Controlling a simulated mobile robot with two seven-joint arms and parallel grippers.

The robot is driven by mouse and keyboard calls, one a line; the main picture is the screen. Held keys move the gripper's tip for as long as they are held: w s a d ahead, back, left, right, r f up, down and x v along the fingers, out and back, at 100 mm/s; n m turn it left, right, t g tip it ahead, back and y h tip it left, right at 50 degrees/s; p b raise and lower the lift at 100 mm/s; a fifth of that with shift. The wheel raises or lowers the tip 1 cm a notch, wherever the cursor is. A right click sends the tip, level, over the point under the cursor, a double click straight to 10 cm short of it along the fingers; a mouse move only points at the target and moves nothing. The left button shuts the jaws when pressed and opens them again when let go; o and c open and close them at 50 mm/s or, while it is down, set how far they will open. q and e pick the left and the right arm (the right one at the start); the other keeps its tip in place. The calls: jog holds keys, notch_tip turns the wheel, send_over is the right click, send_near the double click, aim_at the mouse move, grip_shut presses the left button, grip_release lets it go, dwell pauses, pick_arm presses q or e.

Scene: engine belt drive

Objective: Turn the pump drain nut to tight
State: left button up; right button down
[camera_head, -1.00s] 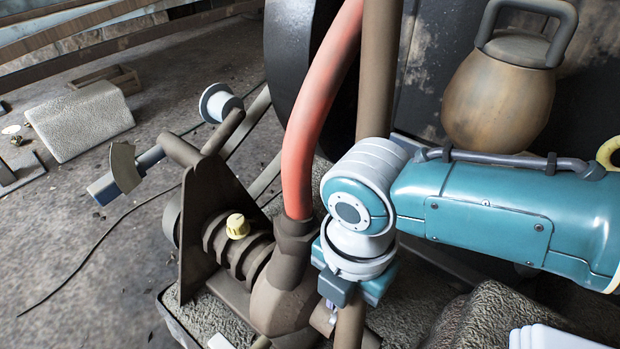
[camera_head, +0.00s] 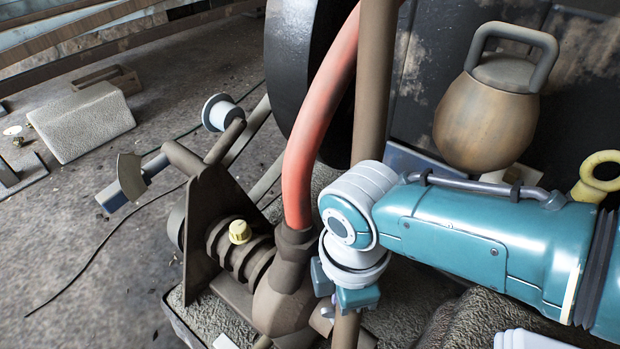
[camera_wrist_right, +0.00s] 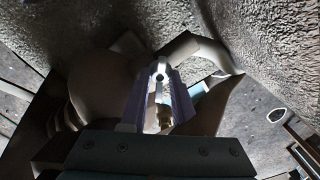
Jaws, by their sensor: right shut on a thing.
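The brown pump (camera_head: 284,300) stands low in the middle of the head view, with a red hose (camera_head: 310,140) rising from it. My right gripper (camera_head: 330,312) points down at the pump's right side, and its fingertips are mostly hidden under my wrist. In the right wrist view my right gripper (camera_wrist_right: 160,98) is shut on a small brassy part, which I take for the pump drain nut (camera_wrist_right: 164,117). The nut's shape and turn angle are hard to make out. My left gripper is out of view.
A brown upright pipe (camera_head: 377,90) stands close behind my right wrist. A kettle-shaped brown weight (camera_head: 485,125) is at the upper right, and a grey block (camera_head: 82,122) lies on the floor at left.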

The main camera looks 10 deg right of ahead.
jog(key=m+p, duration=0.1)
jog(key=m, duration=0.4)
jog(key=shift+m, duration=0.3)
jog(key=m, duration=0.3)
jog(key=shift+m, duration=0.6)
jog(key=c, duration=0.9)
grip_release()
jog(key=shift+r, duration=0.1)
